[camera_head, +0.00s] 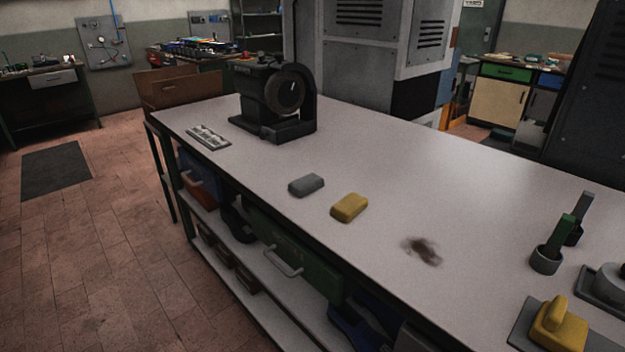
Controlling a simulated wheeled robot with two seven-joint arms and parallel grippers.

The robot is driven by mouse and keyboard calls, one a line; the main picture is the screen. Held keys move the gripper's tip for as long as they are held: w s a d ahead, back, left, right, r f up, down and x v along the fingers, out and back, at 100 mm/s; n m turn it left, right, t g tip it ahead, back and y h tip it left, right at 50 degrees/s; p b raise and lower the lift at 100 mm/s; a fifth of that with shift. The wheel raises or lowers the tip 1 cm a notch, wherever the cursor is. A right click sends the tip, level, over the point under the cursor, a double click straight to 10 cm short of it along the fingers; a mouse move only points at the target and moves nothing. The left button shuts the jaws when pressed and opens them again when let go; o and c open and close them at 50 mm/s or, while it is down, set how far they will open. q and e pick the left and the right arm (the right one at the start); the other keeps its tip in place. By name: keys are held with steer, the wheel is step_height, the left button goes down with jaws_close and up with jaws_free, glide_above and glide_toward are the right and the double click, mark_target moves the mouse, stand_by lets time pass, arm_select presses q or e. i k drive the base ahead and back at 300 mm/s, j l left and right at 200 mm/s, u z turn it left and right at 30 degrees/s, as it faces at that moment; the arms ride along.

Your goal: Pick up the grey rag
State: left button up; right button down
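A small grey block-like piece with rounded edges (306,185), which looks like the grey rag, lies flat on the pale workbench top (400,180) near its front edge. A similar yellow piece (349,207) lies just to its right, a small gap apart. Nothing covers or touches the grey one. Neither of my grippers shows in the head view.
A dark machine with a round wheel (285,92) stands at the bench's far left, a small pale tray (208,137) beside it. A brown stain (423,251) marks the top. Grey holders (546,259) and a yellow-handled item (558,328) stand at right. The middle is clear.

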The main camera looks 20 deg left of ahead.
mark_target(309, 184)
steer(key=j+z, duration=0.35)
steer(key=j, duration=0.35)
steer(key=j+z, duration=0.35)
steer(key=j, duration=0.4)
steer(key=j+z, duration=0.35)
steer(key=j, duration=0.4)
steer(key=k, duration=0.05)
